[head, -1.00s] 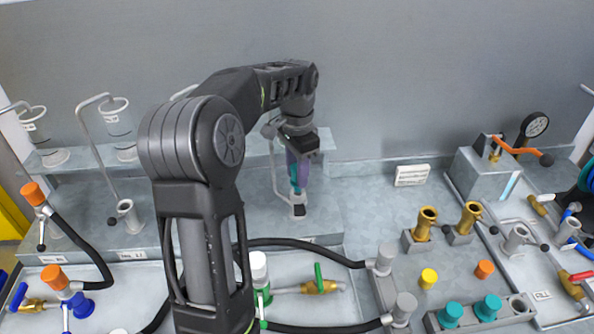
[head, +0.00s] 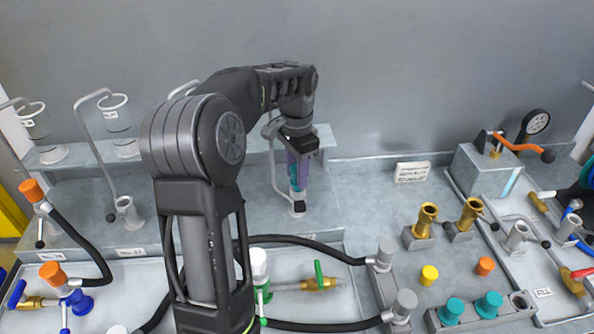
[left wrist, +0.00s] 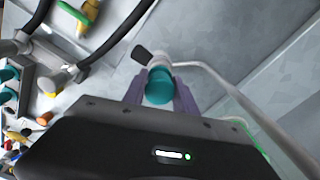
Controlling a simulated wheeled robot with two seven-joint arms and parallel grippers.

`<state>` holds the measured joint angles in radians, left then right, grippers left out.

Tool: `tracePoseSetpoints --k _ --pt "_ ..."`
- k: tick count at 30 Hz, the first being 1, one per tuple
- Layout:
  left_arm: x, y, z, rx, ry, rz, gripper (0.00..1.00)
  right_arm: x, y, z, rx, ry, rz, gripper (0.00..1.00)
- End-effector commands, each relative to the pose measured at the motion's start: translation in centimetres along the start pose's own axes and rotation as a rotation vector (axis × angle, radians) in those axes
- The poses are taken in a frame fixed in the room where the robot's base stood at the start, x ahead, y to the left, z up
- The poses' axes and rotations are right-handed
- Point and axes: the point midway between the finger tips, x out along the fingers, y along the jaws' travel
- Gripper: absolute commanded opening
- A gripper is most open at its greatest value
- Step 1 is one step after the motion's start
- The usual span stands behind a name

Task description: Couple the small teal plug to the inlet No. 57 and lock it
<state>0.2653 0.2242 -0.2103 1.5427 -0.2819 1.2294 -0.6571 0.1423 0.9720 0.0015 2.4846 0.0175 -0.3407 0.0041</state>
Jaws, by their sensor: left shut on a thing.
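My left gripper (head: 298,160) points straight down at the back shelf, with its purple fingers shut on the small teal plug (head: 296,184). In the left wrist view the round teal end of the plug (left wrist: 159,86) shows between the fingers. Directly below the plug is a pale inlet (head: 298,208) with a thin bent pipe and a black-tipped lever (left wrist: 143,55). The plug is in line with the inlet and at its mouth; I cannot tell whether it is fully seated. The inlet's number is not readable. My right gripper is not in view.
Black hoses (head: 300,243) run in front of the shelf. Two larger teal caps (head: 489,305) stand in a rack at lower right, near brass fittings (head: 426,220). Another pale inlet (head: 127,213) with a lever stands left of my arm. The shelf right of the gripper is clear.

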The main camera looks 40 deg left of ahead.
Motion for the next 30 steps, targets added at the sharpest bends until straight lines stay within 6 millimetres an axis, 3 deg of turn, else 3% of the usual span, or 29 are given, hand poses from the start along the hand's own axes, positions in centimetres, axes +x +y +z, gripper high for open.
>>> tracePoseSetpoints --k 9,30 --pt "1.3 0.0 0.0 0.0 0.0 0.0 0.0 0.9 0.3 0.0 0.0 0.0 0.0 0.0" --pt "2.1 0.0 0.0 0.0 -0.001 0.001 0.0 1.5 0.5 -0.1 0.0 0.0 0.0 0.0"
